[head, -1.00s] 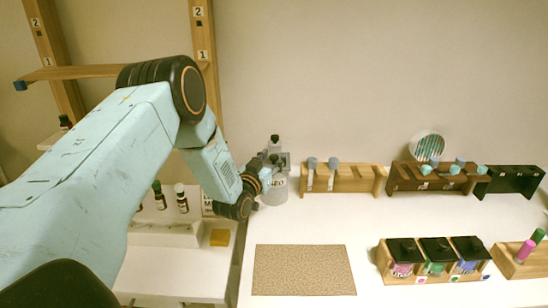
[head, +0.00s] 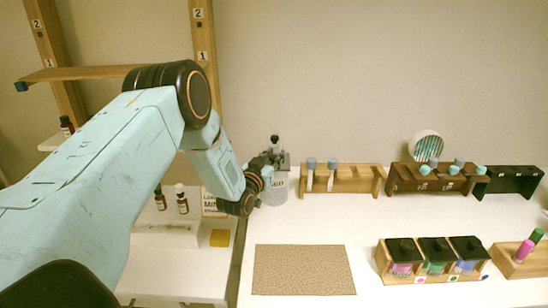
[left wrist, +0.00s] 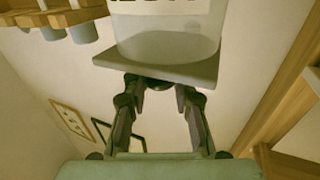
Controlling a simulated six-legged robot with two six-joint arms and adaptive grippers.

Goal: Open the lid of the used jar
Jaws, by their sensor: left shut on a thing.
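The used jar (head: 279,190) is a clear jar with a dark-lettered label, standing at the back left of the white table. In the left wrist view the jar (left wrist: 165,42) shows upside down, with its flat grey lid (left wrist: 150,71) below it. My left gripper (head: 266,163) is at the top of the jar. In the wrist view its two fingers (left wrist: 160,86) are closed in on the small dark knob of the lid. The lid is close against the jar's mouth; I cannot tell whether there is a gap. My right gripper is not in view.
A wooden rack (head: 345,180) with two grey-topped tubes stands right of the jar. Darker racks (head: 432,182) stand farther right. A wooden holder (head: 430,273) with black-lidded jars is at front right. A cork mat (head: 303,270) lies in front. The middle table is clear.

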